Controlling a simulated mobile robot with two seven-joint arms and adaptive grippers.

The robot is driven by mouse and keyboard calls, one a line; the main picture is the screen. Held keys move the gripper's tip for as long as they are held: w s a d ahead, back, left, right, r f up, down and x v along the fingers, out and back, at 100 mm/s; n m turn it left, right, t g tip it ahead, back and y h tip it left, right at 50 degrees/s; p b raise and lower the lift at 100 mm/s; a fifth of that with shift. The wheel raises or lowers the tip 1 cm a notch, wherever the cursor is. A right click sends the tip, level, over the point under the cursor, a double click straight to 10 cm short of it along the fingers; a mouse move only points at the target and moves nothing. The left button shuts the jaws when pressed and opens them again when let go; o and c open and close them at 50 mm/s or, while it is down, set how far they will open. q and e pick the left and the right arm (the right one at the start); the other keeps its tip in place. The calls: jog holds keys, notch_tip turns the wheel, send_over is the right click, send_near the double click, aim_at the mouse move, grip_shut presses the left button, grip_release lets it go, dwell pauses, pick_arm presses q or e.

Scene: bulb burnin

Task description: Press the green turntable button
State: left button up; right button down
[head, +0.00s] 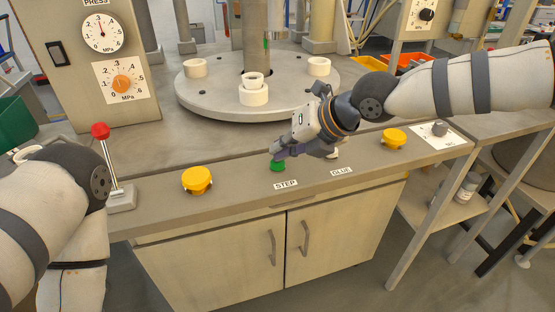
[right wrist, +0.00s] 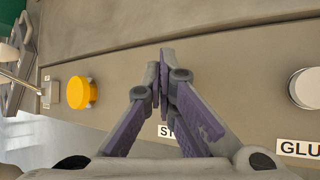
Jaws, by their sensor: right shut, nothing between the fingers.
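The green button (head: 278,166) sits on the front ledge of the machine, just behind the STEP label (head: 285,184). My right gripper (head: 275,153) is shut and empty, with its fingertips right at the green button and overlapping its upper part in the head view. I cannot tell whether they touch it. In the right wrist view the closed fingertips (right wrist: 163,75) point at the ledge, and the green button is hidden behind them. The round turntable (head: 205,97) stands behind, carrying white rings. My left arm is at the left, with its gripper out of view.
A yellow button (head: 197,180) is left of the green one and another yellow button (head: 394,138) is to the right. A pale button (right wrist: 305,88) by the GLUE label (head: 341,171) is close on the right. A red-knobbed lever (head: 101,131) stands at the left.

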jog(key=shift+r, duration=0.8)
notch_tip(320, 180, up, 5)
jog(key=shift+p, duration=0.35)
dwell(0.5)
